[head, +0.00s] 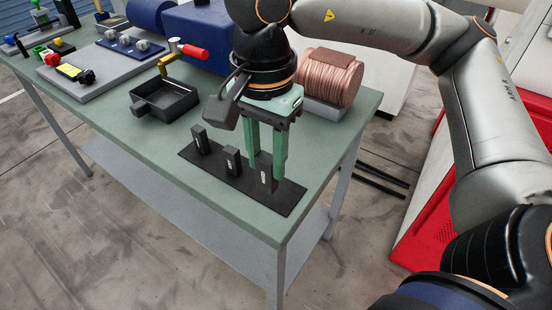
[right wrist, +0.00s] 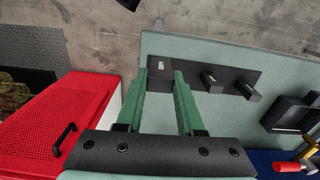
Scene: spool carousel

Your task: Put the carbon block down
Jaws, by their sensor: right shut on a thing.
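My right gripper (head: 266,166) points down over the right end of a dark mat (head: 288,199). Its green fingers are shut on a carbon block (head: 265,181), a small black upright block with a pale mark. In the right wrist view the block (right wrist: 160,75) sits between the fingertips (right wrist: 161,80), over the end of the mat. The block's foot looks on or just above the mat; I cannot tell which. Two similar black blocks stand on the mat to the left, a middle one (head: 232,162) and a far one (head: 200,141). My left gripper is not in view.
The green table (head: 330,130) has its front edge close to the mat. A copper spool (head: 330,78) is behind my gripper. A black tray (head: 165,100) and a red-handled tool (head: 195,51) lie left. A red cabinet (right wrist: 65,115) stands beside the table.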

